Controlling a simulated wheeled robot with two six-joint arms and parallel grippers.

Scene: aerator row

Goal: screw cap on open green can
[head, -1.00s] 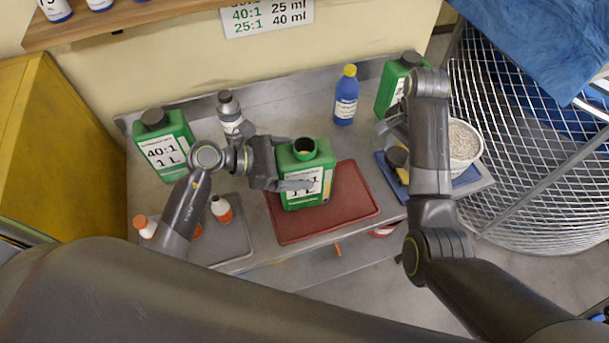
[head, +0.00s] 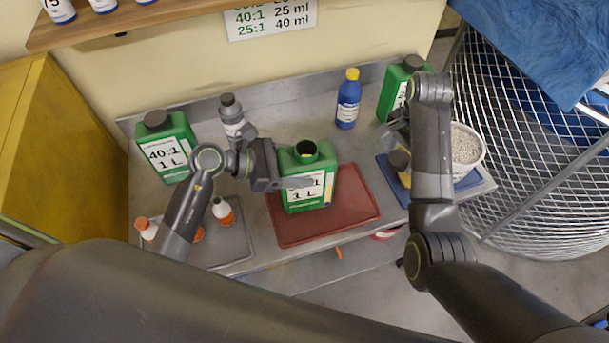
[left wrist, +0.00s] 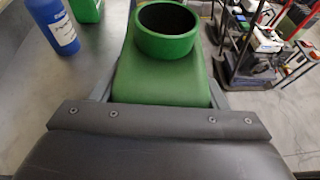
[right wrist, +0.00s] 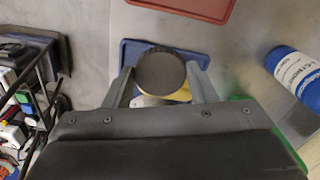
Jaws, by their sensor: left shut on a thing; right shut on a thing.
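The open green can (head: 308,196) stands upright on the red tray, its round mouth uncovered at the top. It also shows in the left wrist view (left wrist: 160,78), with its open neck just beyond the fingers. My left gripper (head: 294,182) is shut around the can's body from the left. A dark round cap (right wrist: 160,74) sits between the fingers of my right gripper (right wrist: 160,90), which is shut on it. In the head view the cap (head: 399,160) is above the blue tray, to the right of the can. The right fingers are partly hidden there.
The red tray (head: 355,212) has bare room right of the can. Capped green cans stand at the left (head: 166,150) and back right (head: 392,88). A blue bottle (head: 348,100), a grey bottle (head: 231,115), small orange-white bottles and a white bucket (head: 467,150) are nearby.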

